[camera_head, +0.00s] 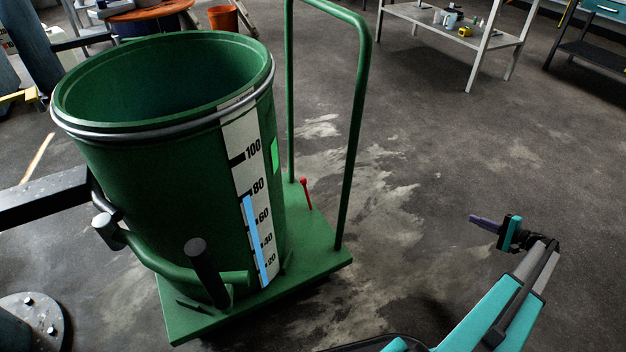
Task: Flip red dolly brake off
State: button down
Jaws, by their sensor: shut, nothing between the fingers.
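The red brake lever (306,192) stands up from the right rear part of the green dolly (318,240), close to the foot of the push handle (357,110). It looks nearly upright, with a small knob on top. A large open green drum (150,170) with a white level scale stands on the dolly. My gripper (474,219) is at the right, above the floor, apart from the dolly and pointing left toward it. Its fingers are shut and empty. The lever's lower end is small and hard to make out.
A dark beam (45,200) and a curved green bar (160,265) sit by the drum's left and front. A grey table (470,40) with small items stands at the back right. An orange bucket (223,19) is behind the drum. The floor between dolly and gripper is clear.

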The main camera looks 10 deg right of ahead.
aim_at(303, 181)
jog(key=u, duration=0.1)
jog(key=i, duration=0.4)
jog(key=u, duration=3.7)
jog(key=i, duration=0.1)
jog(key=z, duration=2.55)
